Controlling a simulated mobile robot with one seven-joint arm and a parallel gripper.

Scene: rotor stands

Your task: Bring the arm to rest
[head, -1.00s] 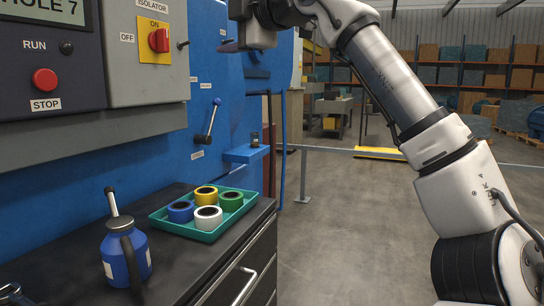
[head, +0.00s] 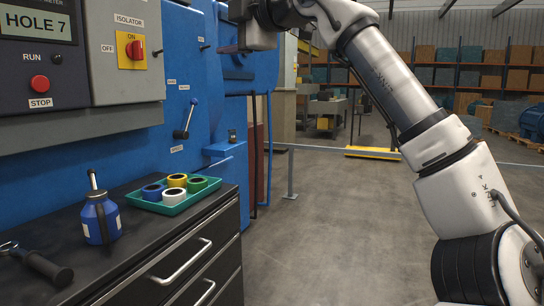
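My arm (head: 385,85) rises from the lower right and bends over at the top of the head view. My gripper (head: 232,47) is at the upper middle, pointing left, in front of the blue machine (head: 215,100) in the picture. Its hand is dark and partly cut by the top edge. I cannot make out whether its fingers are apart. No held thing shows at it.
A black-topped drawer bench (head: 120,262) stands at the lower left. On it are a teal tray (head: 168,210) with several tape rolls, a blue oil can (head: 99,220) and a black-handled tool (head: 45,266). A grey post (head: 291,175) holds a rail. Open floor (head: 340,240) lies right of the bench.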

